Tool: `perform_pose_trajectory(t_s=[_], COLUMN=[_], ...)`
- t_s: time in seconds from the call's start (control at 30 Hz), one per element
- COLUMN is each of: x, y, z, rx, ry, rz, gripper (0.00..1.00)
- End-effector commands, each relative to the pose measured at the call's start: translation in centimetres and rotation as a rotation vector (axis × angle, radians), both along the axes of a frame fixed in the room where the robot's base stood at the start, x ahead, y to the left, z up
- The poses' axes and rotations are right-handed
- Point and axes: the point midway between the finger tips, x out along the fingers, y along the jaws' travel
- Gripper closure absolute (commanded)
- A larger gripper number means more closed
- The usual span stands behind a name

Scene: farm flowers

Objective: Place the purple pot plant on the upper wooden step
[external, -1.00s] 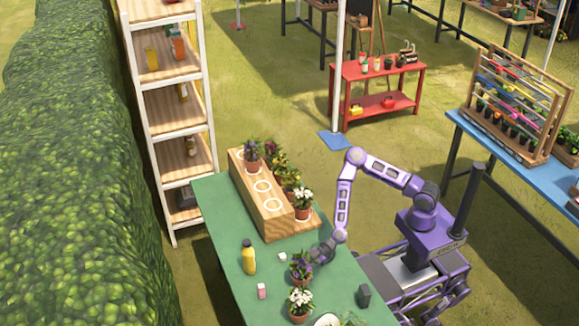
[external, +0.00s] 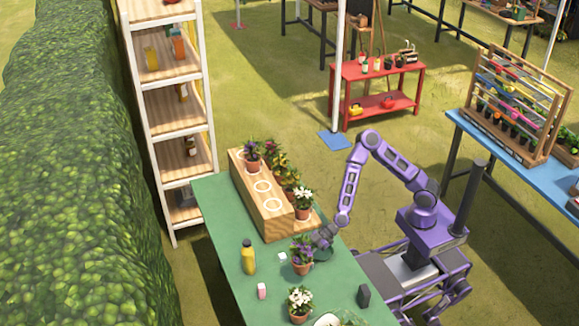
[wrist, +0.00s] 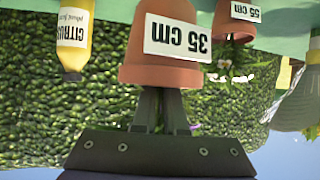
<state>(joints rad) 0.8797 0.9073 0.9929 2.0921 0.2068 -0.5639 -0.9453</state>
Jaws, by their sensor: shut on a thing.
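The purple pot plant (external: 302,266) is a terracotta pot with purple flowers, above or on the front half of the green table. My gripper (external: 320,243) is shut on it from the right. In the wrist view, which is upside down, my gripper (wrist: 160,105) meets the rim of the pot (wrist: 165,60), labelled "35 cm". The two-step wooden stand (external: 278,228) is at the back of the table. Its upper step (external: 262,187) has white ring marks, with a potted purple plant (external: 252,158) at the far end.
Several potted plants fill the lower step, a white-flowered one (external: 302,203) nearest. A yellow bottle (external: 248,258), white block (external: 282,257), pink block (external: 262,291), white-flowered pot (external: 299,305) and dark block (external: 364,296) surround the held pot. The upper step's middle and near rings are free.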

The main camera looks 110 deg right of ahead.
Motion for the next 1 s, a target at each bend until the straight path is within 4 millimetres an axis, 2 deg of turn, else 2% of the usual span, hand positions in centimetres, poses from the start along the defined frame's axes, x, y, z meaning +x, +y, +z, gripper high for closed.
perform_pose_trajectory(t_s=[0.13,0.27,0.37,0.5,0.6,0.8,0.9,1.0], x=[0.4,1.7,3.2,4.6,4.7,2.9,1.5,0.2], y=[-0.6,-3.3,-7.1,-14.0,-18.9,-27.8,-31.1,-33.3], z=[0.3,1.0,2.2,4.8,7.1,11.8,13.8,15.4], rx=[0.0,0.001,0.004,0.01,0.012,0.011,0.008,0.003], ry=[-0.001,0.004,0.012,0.021,0.022,0.012,0.007,0.001], rz=[-0.003,-0.009,-0.011,-0.006,0.005,0.033,0.048,0.063], gripper=[1.0,1.0,1.0,1.0,1.0,1.0,1.0,1.0])
